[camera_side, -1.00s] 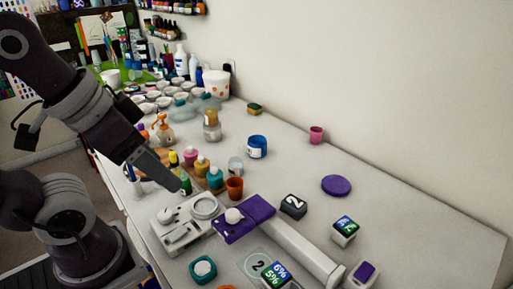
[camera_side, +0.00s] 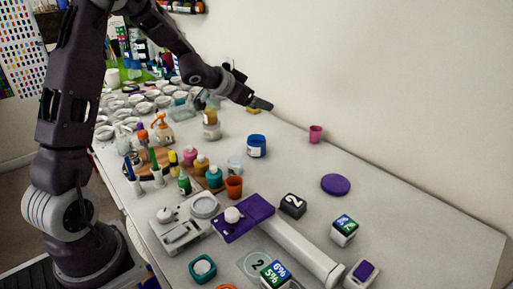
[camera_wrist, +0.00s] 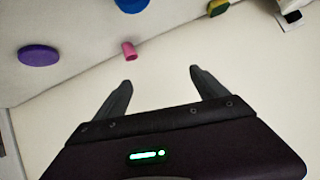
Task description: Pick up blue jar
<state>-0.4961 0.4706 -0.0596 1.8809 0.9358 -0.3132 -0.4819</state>
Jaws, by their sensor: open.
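The blue jar (camera_side: 257,146) stands upright on the table in the side view, with a pale label on its front. In the wrist view only part of the blue jar (camera_wrist: 131,4) shows, cut off by the top edge. My gripper (camera_side: 262,103) is above the back of the table near the wall, behind the jar and apart from it. In the wrist view its two fingers (camera_wrist: 156,82) are spread with nothing between them, and they point toward the pale wall.
A pink cup (camera_side: 316,134) and a purple disc (camera_side: 336,185) lie right of the jar. A sponge (camera_side: 253,110) is near my gripper. A clear cup (camera_side: 235,165), an amber-topped jar (camera_side: 211,125) and several paint bottles crowd the left.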

